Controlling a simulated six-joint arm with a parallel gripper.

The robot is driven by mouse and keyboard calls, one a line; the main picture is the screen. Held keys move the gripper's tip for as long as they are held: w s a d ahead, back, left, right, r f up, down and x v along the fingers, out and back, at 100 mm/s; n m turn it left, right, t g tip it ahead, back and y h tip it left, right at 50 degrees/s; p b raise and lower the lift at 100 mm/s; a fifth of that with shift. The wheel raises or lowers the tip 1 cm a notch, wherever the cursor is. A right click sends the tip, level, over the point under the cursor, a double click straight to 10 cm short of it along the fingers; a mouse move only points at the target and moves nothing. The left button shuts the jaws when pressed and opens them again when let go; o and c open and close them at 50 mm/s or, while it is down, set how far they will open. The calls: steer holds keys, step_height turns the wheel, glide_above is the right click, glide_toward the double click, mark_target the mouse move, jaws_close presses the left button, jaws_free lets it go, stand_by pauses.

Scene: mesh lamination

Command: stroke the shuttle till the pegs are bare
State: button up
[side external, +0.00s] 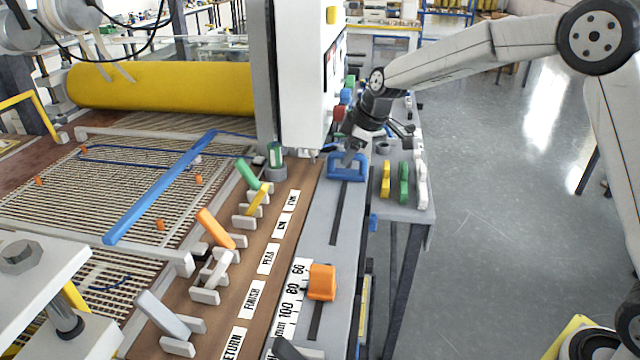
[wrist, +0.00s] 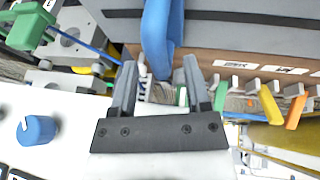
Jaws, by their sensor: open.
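A blue loop-shaped handle (side external: 346,168), which looks like the shuttle, sits at the far end of a slotted grey rail (side external: 330,240). My gripper (side external: 348,156) is over this handle, pointing down. In the wrist view the fingers of my gripper (wrist: 158,72) are spread. The blue handle (wrist: 160,38) reaches down between their tips, and I cannot tell if either finger touches it. Small yellow (side external: 385,180), green (side external: 404,183) and white (side external: 421,186) pieces stand on the side table; I cannot tell whether these are the pegs.
An orange block (side external: 321,282) sits on the rail's near part beside a number scale. Coloured levers, including an orange one (side external: 215,228), line the labelled brown strip. A long blue bar (side external: 160,188) lies across the mesh. A white machine column (side external: 306,75) stands close left of my gripper.

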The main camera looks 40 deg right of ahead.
steer(key=v, duration=0.7)
steer(key=shift+r, duration=0.3)
steer(key=shift+s, duration=0.15)
steer(key=shift+s+d, duration=0.45)
steer(key=shift+f, duration=0.15)
steer(key=shift+x, duration=3.8)
steer(key=shift+w, duration=0.1)
jaws_close()
